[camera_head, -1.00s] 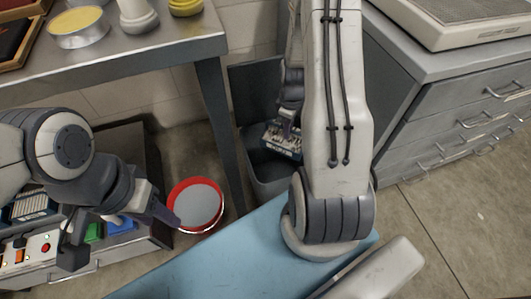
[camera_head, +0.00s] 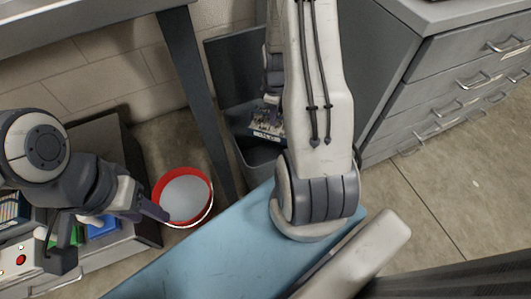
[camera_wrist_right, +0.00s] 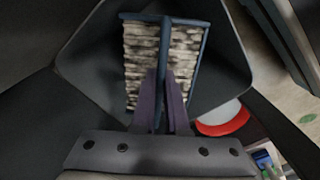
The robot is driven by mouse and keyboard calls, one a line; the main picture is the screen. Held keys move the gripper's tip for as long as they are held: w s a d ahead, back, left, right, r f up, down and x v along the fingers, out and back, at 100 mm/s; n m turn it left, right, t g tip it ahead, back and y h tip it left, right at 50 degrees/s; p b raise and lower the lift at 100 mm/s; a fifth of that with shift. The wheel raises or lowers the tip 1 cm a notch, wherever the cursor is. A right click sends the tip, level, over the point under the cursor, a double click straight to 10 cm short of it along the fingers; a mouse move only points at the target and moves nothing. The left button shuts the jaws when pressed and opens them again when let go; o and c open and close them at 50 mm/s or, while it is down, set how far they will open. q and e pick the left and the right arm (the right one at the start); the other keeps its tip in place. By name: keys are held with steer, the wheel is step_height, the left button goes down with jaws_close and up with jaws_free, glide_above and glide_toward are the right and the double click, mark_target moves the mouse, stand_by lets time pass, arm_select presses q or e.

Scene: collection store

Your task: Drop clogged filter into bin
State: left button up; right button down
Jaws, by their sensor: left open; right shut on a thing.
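The clogged filter (camera_head: 265,127), a dark-framed block with dirty grey-white pleats, is partly hidden behind my right arm in the head view. My right gripper (camera_wrist_right: 168,100) is shut on the filter's middle bar, and the pleats (camera_wrist_right: 137,62) show on both sides of it in the right wrist view. The filter is over the mouth of the grey bin (camera_head: 258,170), whose dark lid (camera_head: 236,72) stands open behind. The bin's inside (camera_wrist_right: 88,72) surrounds the filter in the wrist view; its depth in the bin is unclear. My left gripper (camera_head: 108,234) is open and empty at the left.
A red-rimmed bucket (camera_head: 185,197) stands on the floor left of the bin. A table leg (camera_head: 198,110) rises between them. A grey drawer cabinet (camera_head: 450,75) is at the right. A blue surface (camera_head: 200,255) lies in front. A box with coloured items (camera_head: 100,228) is beside my left gripper.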

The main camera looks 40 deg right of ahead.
steer(key=c, duration=0.9)
jaws_free()
steer(key=shift+o, duration=0.2)
step_height(320, 180, up, 11)
steer(key=p, duration=0.5)
steer(key=shift+f, duration=0.2)
